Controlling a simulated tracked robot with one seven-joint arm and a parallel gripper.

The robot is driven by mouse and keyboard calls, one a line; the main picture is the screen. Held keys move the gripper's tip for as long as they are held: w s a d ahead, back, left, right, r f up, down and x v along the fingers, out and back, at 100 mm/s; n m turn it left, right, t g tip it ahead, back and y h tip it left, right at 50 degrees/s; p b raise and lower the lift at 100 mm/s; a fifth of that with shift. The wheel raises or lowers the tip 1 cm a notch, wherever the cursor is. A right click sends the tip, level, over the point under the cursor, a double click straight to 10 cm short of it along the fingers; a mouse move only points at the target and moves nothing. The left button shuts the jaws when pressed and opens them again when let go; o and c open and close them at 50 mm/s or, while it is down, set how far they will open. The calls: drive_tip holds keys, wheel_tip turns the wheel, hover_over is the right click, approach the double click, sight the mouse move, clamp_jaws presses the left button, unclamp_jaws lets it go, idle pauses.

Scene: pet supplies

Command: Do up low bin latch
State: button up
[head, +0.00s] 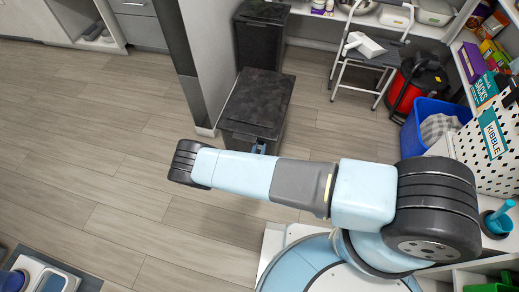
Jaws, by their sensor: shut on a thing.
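The low bin (262,98) is a dark, box-shaped bin with a flat, mottled lid, standing on the floor beyond my arm in the head view. Its lid looks down. A small blue-grey part of my gripper (258,148) shows at the bin's near side, just above my pale blue arm link. The gripper is shut on the latch there, low on the front of the bin. My arm hides the fingertips, the latch and most of the bin's front, so the latch's exact position cannot be told.
A second dark bin (262,40) stands behind, beside a grey wall post (205,65). A step stool (365,55), a red vacuum (418,80) and a blue tub (430,120) are at the right. A white kibble bin (490,140) stands far right.

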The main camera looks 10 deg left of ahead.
drive_tip(key=shift+w+r+g, duration=0.15)
drive_tip(key=shift+w+g, duration=0.05)
drive_tip(key=shift+g, duration=0.3)
drive_tip(key=o, duration=1.1)
drive_tip(key=shift+c, duration=0.2)
drive_tip(key=s+a+r, duration=0.1)
drive_tip(key=s, duration=1.2)
drive_tip(key=shift+s+a+r, duration=0.15)
drive_tip(key=shift+s+r, duration=0.15)
drive_tip(key=shift+r, duration=0.1)
drive_tip(key=shift+c, duration=0.2)
